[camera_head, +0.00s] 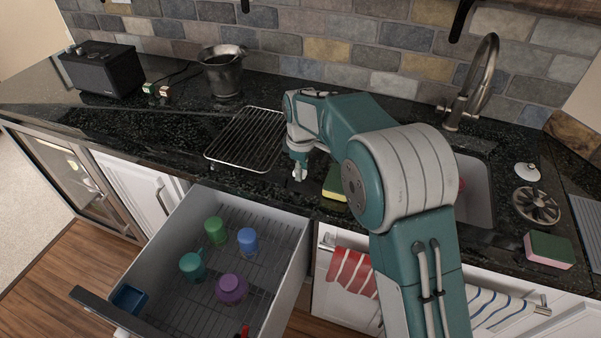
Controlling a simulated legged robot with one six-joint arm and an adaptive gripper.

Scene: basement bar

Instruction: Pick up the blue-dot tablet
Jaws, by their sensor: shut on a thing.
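My gripper (299,175) points down low over the black counter, just right of the wire rack and left of a yellow-green sponge. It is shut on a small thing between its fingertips. The thing is too small and too covered by the fingers for me to make out a blue dot or its shape. I cannot tell whether it touches the counter. No blue-dot tablet can be made out elsewhere in this view.
The wire rack (247,139) lies beside my gripper. The sponge (334,184) is partly behind my arm. Below, an open drawer (184,213) holds several cups. A metal pot (222,72), a black speaker (101,68) and a faucet (475,83) stand farther back.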

